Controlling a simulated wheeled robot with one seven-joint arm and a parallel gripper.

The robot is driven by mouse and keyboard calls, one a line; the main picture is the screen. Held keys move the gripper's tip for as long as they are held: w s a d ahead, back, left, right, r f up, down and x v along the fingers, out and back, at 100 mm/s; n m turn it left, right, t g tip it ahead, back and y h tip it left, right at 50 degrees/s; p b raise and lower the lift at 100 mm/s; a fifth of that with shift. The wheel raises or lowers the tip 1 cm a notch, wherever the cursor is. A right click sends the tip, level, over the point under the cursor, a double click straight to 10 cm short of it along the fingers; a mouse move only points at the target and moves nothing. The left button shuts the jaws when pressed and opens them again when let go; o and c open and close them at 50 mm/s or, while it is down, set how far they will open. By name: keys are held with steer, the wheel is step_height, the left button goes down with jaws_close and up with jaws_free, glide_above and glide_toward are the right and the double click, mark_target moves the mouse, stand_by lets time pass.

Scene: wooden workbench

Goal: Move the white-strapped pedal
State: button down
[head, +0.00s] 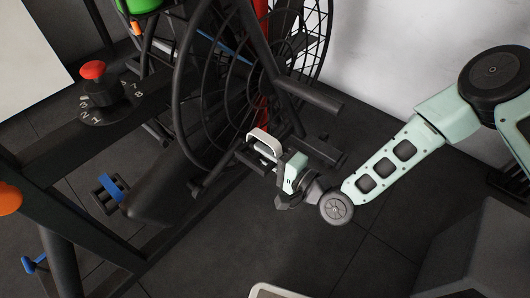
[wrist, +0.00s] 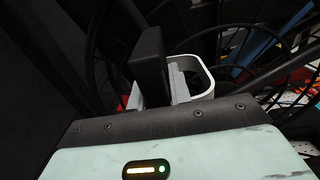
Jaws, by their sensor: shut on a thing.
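The white-strapped pedal (head: 262,137) is near the middle of the head view, beside the bike's large spoked wheel. Its pale strap forms a loop above a dark pedal body. My gripper (head: 282,164) reaches it from the right and is shut on it. In the wrist view the white strap loop (wrist: 209,82) stands just beyond the gripper body. The exact contact between the fingers and the pedal is partly hidden.
The dark bike frame (head: 75,135) fills the left, with a red-topped knob (head: 93,71) on it. A blue-strapped pedal (head: 110,188) is lower left. The large black spoked wheel (head: 190,95) is close behind the white-strapped pedal. Dark tiled floor (head: 300,250) is open below.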

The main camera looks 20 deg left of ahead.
steer(key=shift+s+f, duration=0.1)
steer(key=c, duration=1.3)
jaws_free()
steer(key=shift+d, duration=0.1)
steer(key=p+v, duration=0.5)
steer(key=v, duration=1.2)
steer(key=shift+s+d+p, duration=0.1)
steer(key=shift+d+p, duration=0.05)
steer(key=shift+p, duration=0.2)
